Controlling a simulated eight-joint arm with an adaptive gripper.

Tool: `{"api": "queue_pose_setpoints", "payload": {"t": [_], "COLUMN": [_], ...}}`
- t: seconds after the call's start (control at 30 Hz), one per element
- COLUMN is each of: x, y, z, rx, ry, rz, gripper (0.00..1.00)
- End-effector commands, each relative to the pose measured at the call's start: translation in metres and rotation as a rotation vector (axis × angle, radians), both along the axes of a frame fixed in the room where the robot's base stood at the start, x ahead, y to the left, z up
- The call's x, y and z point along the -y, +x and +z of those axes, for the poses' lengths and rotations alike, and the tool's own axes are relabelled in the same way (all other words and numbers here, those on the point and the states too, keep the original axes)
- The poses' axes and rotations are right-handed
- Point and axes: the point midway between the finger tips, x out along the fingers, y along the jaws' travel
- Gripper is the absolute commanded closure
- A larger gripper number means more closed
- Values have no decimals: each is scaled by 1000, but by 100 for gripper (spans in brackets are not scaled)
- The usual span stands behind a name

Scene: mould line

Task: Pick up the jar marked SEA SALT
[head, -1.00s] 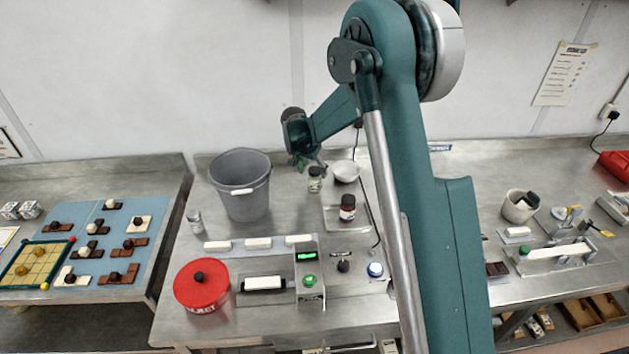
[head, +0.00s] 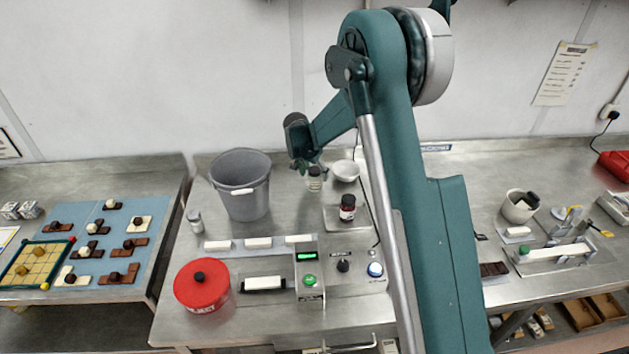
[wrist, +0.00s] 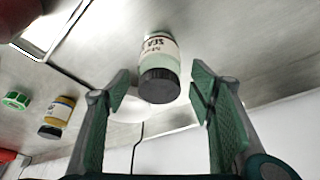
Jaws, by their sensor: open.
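The jar marked SEA, its second word not readable, has a pale green body, a white label and a dark lid; it is in the wrist view (wrist: 160,55), between my open fingertips and apart from both. In the head view the same jar (head: 314,184) stands on the steel bench, its top partly hidden by my gripper (head: 309,165). In the wrist view my gripper (wrist: 160,78) is open and empty, one finger on each side of the jar's lid.
A white bowl (head: 346,171) stands close to the right of the jar. A dark red jar with a white label (head: 347,208) is on a tray in front. A grey bucket (head: 241,190) stands left.

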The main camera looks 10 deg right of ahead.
Motion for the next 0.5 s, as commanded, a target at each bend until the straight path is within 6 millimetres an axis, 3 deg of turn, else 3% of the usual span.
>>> {"api": "queue_pose_setpoints", "payload": {"t": [0.27,0.5], "x": [3,9], "y": [4,11], "z": [-10,-31], "rx": [0,0], "ry": [0,0], "rz": [0,0], "gripper": [46,46]}}
